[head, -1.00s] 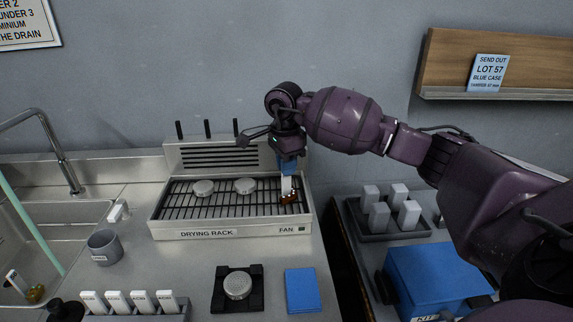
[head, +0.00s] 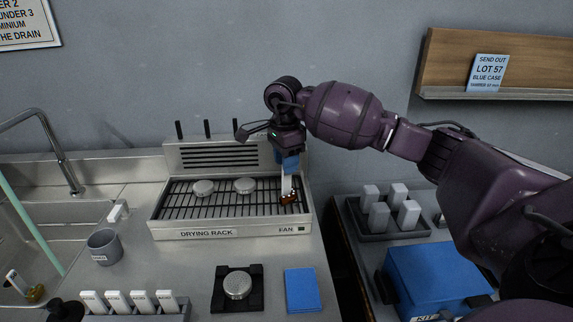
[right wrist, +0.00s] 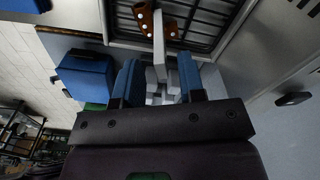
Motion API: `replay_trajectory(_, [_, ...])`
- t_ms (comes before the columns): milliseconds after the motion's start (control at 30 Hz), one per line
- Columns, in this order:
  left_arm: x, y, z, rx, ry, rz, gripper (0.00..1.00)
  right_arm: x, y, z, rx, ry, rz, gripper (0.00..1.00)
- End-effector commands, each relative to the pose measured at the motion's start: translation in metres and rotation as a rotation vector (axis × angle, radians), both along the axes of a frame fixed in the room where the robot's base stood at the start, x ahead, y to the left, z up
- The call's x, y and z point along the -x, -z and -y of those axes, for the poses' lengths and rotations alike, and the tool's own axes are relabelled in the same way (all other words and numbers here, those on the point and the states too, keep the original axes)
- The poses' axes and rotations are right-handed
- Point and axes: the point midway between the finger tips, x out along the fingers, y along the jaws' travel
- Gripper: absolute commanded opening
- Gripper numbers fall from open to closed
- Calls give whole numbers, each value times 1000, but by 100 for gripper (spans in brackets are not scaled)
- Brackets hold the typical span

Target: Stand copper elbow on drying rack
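The copper elbow (head: 289,199), a small brown-orange piece with white dots, is at the right end of the drying rack (head: 205,233). My right gripper (head: 287,188) points down over that end, its pale fingertips close together at the elbow. In the right wrist view the elbow (right wrist: 144,17) shows on both sides of the fingertips (right wrist: 159,40), which hide its middle. The gripper looks shut on it. Whether the elbow touches the rack bars is hard to tell. My left gripper is not in view.
Two round pale discs (head: 204,188) (head: 245,186) lie on the rack left of the elbow. In front are a black holder (head: 222,300) with a disc, and a blue pad (head: 302,291). A sink (head: 30,225) is at left, a blue case (head: 440,276) at right.

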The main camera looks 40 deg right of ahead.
Motion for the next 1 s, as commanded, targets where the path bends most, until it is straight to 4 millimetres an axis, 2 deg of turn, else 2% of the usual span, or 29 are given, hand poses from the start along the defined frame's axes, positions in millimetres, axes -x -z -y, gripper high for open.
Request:
replay_trajectory(300, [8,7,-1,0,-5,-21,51,-1,-61,-2,3,0,5,36])
replay_trajectory(500, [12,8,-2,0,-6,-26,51,-1,-92,-3,1,0,3,36])
replay_trajectory(700, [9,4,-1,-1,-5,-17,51,0,-107,-3,0,0,1,36])
replay_trajectory(1000, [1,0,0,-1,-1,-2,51,0,-109,-3,1,0,0,36])
